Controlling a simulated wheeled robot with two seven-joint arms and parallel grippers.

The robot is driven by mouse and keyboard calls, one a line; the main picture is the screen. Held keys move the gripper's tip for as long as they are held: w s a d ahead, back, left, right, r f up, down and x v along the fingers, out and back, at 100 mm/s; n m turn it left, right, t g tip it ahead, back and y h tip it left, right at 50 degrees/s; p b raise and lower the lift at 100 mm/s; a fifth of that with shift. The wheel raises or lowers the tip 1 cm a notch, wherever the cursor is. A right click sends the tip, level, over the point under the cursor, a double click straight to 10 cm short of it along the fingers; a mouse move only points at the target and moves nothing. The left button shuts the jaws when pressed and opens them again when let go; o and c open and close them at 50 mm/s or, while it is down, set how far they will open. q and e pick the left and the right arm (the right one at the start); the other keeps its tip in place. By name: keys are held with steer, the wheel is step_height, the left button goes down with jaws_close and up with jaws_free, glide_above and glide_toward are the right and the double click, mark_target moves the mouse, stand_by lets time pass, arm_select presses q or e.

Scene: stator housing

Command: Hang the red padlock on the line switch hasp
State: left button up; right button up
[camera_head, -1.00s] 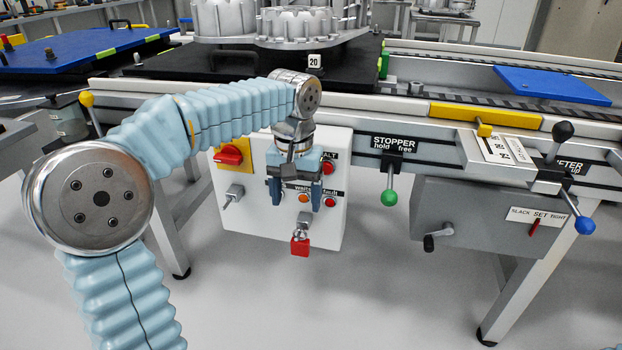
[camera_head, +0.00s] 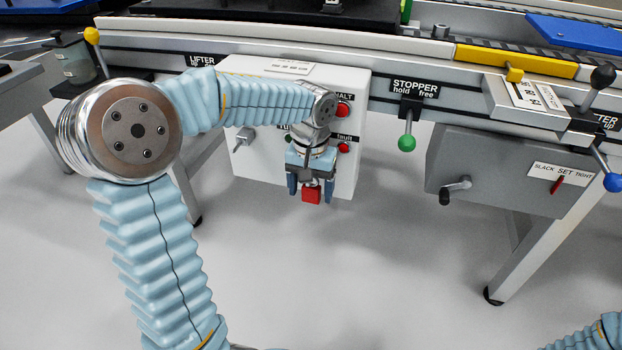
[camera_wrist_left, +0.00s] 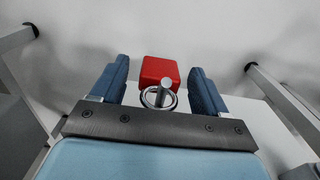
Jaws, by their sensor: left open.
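The red padlock (camera_head: 311,195) hangs at the lower edge of the white control box (camera_head: 346,180). In the left wrist view the padlock's red body (camera_wrist_left: 160,71) lies between the fingers, and its round metal shackle (camera_wrist_left: 158,98) is around a metal peg (camera_wrist_left: 166,87). My left gripper (camera_head: 311,188) is open, with one finger on each side of the padlock; gaps show on both sides in the left wrist view (camera_wrist_left: 159,75). The line switch and its hasp are hidden behind my left arm. My right gripper is out of view.
A metal toggle (camera_head: 243,138) sticks out at the box's left. The green stopper knob (camera_head: 407,143) and a grey crank box (camera_head: 500,170) are to the right. The conveyor rail (camera_head: 260,45) runs above. Below the box is open floor.

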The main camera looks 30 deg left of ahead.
mark_target(305, 196)
arm_select(q)
steer(key=shift+c, duration=0.3)
steer(key=c, duration=1.1)
steer(key=shift+o, duration=0.2)
steer(key=shift+s+r+p, duration=0.2)
steer(key=shift+r+p, duration=0.3)
steer(key=shift+r, duration=0.05)
steer(key=shift+d, duration=0.1)
steer(key=shift+s, duration=0.1)
steer(key=shift+s+d+b, duration=0.2)
steer(key=shift+s+b, duration=0.05)
steer(key=shift+s, duration=0.5)
steer(key=shift+s+d+b, duration=0.15)
steer(key=shift+s+b, duration=0.05)
steer(key=shift+s, duration=0.55)
steer(key=shift+s, duration=0.1)
steer(key=shift+s+d, duration=0.1)
steer(key=shift+s, duration=0.15)
steer(key=shift+s+d+r+b, duration=0.1)
steer(key=shift+s+d, duration=0.1)
steer(key=shift+s, duration=0.7)
steer(key=shift+s+d+r+b, duration=0.15)
steer(key=shift+s+d, duration=0.1)
steer(key=shift+s, duration=0.65)
steer(key=shift+s+d+b, duration=0.1)
steer(key=shift+s+d, duration=0.1)
steer(key=shift+s, duration=0.7)
